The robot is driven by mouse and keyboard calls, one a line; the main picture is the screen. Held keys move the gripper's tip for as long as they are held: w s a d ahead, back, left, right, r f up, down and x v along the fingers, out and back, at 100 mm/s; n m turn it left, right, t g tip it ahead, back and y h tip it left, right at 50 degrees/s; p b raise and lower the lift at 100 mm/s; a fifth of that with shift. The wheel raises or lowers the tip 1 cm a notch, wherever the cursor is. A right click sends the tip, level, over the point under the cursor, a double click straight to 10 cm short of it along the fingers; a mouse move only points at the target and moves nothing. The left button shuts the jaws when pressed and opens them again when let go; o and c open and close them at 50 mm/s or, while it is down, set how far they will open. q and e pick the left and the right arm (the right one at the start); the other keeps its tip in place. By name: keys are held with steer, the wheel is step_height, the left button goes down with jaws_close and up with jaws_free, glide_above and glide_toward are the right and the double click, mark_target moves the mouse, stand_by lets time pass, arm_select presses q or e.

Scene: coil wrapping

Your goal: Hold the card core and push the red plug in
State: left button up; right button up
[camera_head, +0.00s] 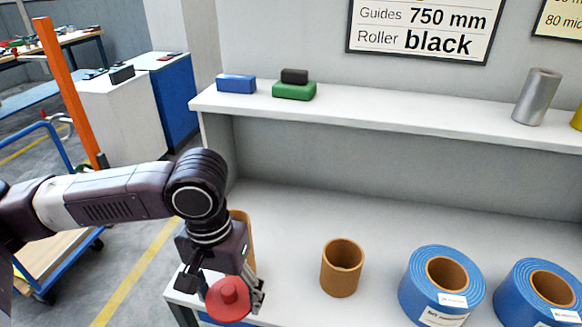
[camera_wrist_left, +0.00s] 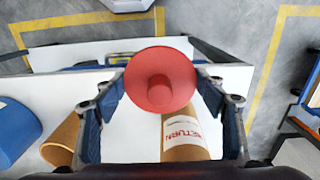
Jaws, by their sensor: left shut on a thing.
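The red plug (camera_head: 228,298) is a round disc with a short raised stub in its middle. My left gripper (camera_head: 232,288) is shut on the plug, near the table's front left edge. In the left wrist view the plug (camera_wrist_left: 160,75) sits between the two fingertips of my left gripper (camera_wrist_left: 160,88). A brown card core (camera_head: 247,232) stands behind my left gripper and is mostly hidden by it. The plug appears apart from the core. My right gripper is not in view.
A second, open brown core (camera_head: 342,268) stands on the white table (camera_head: 300,215). Two blue coils (camera_head: 418,290) (camera_head: 530,300) lie to its right. A shelf (camera_head: 400,108) above holds a blue block (camera_head: 236,83), a green block (camera_head: 294,90) and a metal cylinder (camera_head: 537,97).

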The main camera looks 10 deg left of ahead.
arm_select(q)
steer(key=shift+w+d, duration=0.25)
steer(key=shift+w, duration=0.25)
steer(key=w+d+r+n, duration=0.1)
steer(key=w+d+r, duration=0.2)
steer(key=w+d, duration=0.3)
steer(key=w+d+r+n, duration=0.1)
steer(key=w+d+r, duration=0.3)
steer(key=w+d, duration=0.3)
steer(key=d, duration=0.5)
steer(key=shift+d+r+n, duration=0.3)
steer(key=shift+d+n, duration=0.05)
steer(key=shift+n, duration=0.05)
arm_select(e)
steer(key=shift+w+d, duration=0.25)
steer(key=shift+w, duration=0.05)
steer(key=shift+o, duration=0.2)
